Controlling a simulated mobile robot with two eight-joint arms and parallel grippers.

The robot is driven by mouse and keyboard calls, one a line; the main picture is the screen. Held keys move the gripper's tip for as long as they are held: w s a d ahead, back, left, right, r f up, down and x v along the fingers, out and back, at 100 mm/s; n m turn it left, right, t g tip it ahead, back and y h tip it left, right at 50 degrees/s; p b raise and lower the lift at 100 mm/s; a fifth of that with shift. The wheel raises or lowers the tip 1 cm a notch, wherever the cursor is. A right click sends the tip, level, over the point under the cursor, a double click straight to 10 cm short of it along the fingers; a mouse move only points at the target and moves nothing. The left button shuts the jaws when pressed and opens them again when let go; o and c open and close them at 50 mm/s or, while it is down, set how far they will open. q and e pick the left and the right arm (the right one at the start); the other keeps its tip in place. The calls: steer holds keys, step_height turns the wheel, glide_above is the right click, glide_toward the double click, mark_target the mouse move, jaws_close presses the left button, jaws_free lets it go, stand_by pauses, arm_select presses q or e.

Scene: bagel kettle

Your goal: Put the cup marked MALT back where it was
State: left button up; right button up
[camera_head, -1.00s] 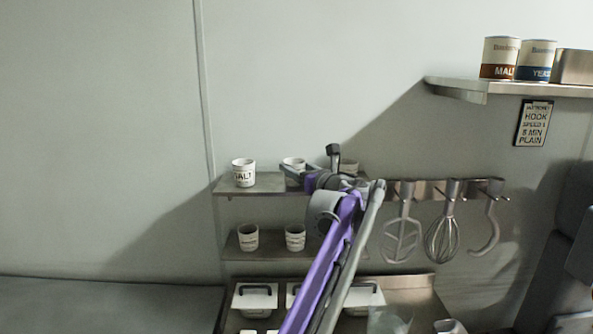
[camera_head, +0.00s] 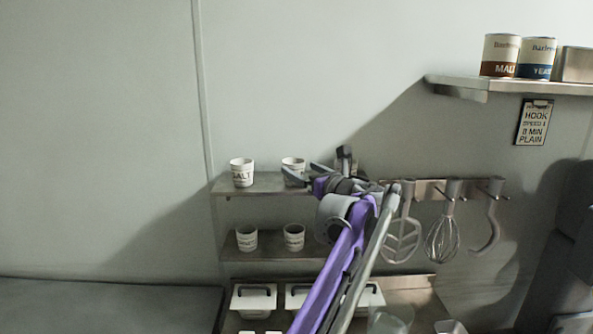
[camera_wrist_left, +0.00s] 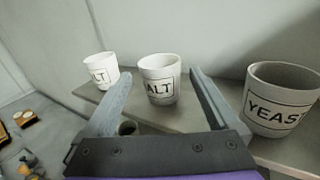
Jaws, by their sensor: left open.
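A white cup (camera_head: 241,173) stands upright on the left end of the upper wall shelf; its label ends in ALT. A second white cup (camera_head: 293,166) stands to its right, partly covered by my gripper. My left gripper (camera_head: 298,171) is open at this second cup. In the left wrist view, the middle cup (camera_wrist_left: 159,68), lettered ALT, appears between my open fingers, apparently untouched. Left of it is another cup (camera_wrist_left: 100,66), showing LT. Right of it is a cup marked YEAST (camera_wrist_left: 278,80). The first letters of both ALT labels are unclear, so I cannot tell which reads MALT.
A lower shelf (camera_head: 268,253) holds two more cups. Lidded bins (camera_head: 254,304) stand below. A paddle (camera_head: 401,240), whisk (camera_head: 442,240) and hook (camera_head: 489,230) hang on the right. MALT (camera_head: 500,52) and YEAST (camera_head: 537,55) tins stand on a high shelf.

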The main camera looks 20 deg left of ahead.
arm_select(q)
steer(key=v, duration=0.8)
steer(key=shift+s+b, duration=0.15)
steer(key=shift+b, duration=0.3)
steer(key=shift+d, duration=0.1)
steer(key=s+a+f+n+g+h, duration=0.3)
steer(key=s+a+f+n, duration=0.3)
steer(key=s+f, duration=0.3)
steer(key=s+a+f+n+g+h, duration=0.25)
steer(key=s+a+f+n, duration=0.4)
steer(key=f, duration=0.55)
steer(key=s+d+f+n+g+h, duration=0.1)
steer(key=s+d+f+n+h, duration=0.2)
steer(key=s+f+n, duration=0.4)
steer(key=s+d+f+n+h, duration=0.3)
steer(key=s+f+n, duration=0.4)
steer(key=s+f, duration=0.8)
steer(key=shift+s+n+g+h, duration=0.15)
steer(key=shift+n+g+h, duration=0.2)
steer(key=shift+h, duration=0.4)
steer(key=shift+d, duration=0.1)
